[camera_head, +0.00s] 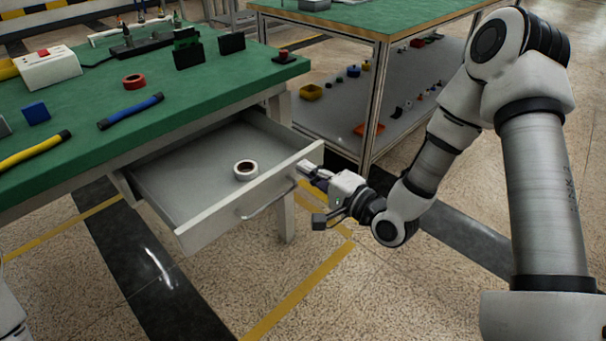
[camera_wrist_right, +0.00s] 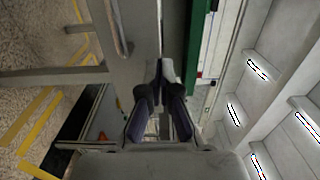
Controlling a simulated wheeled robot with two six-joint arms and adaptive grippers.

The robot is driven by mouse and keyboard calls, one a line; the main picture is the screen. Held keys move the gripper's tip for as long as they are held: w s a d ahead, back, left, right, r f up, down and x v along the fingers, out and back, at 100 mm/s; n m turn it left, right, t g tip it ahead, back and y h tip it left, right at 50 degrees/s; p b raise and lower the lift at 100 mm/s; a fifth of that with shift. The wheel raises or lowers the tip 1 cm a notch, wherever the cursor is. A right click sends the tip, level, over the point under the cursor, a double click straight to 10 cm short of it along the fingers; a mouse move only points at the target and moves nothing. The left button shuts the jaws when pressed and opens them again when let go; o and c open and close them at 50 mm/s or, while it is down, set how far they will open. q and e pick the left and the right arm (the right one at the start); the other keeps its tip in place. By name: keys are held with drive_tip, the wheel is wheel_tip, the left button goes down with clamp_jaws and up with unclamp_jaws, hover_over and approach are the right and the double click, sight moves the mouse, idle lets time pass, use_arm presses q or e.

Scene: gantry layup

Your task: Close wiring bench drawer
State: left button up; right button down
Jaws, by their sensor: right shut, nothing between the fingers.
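The wiring bench drawer (camera_head: 222,217) is pulled out from under the green-topped bench (camera_head: 195,115). A bar handle (camera_head: 268,203) runs along its grey front. A white roll with a dark center (camera_head: 246,170) lies inside the drawer. My right gripper (camera_head: 308,170) is shut and empty, beside the right end of the drawer front; I cannot tell whether it touches. In the right wrist view the closed fingertips (camera_wrist_right: 161,70) point along the drawer front (camera_wrist_right: 135,75), and the handle (camera_wrist_right: 117,28) shows at the upper left. My left gripper is out of view.
A red ring (camera_head: 134,80), a blue tool (camera_head: 130,111) and a yellow tool (camera_head: 35,149) lie on the bench top. A second green-topped table (camera_head: 370,14) with a lower shelf of small parts stands behind. The floor in front of the drawer is clear.

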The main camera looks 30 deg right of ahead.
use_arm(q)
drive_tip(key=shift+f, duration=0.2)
use_arm(e)
drive_tip(key=shift+w+a, duration=0.25)
drive_tip(key=shift+w, duration=0.45)
drive_tip(key=shift+w, duration=0.1)
drive_tip(key=shift+w+a, duration=0.1)
drive_tip(key=shift+w, duration=0.05)
drive_tip(key=x, duration=1.3)
drive_tip(key=shift+w+r, duration=0.1)
drive_tip(key=shift+w, duration=0.1)
drive_tip(key=p+x, duration=0.1)
drive_tip(key=x, duration=0.5)
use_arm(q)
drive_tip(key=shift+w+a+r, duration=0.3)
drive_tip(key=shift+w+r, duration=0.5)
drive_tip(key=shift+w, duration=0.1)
use_arm(e)
drive_tip(key=shift+r, duration=0.15)
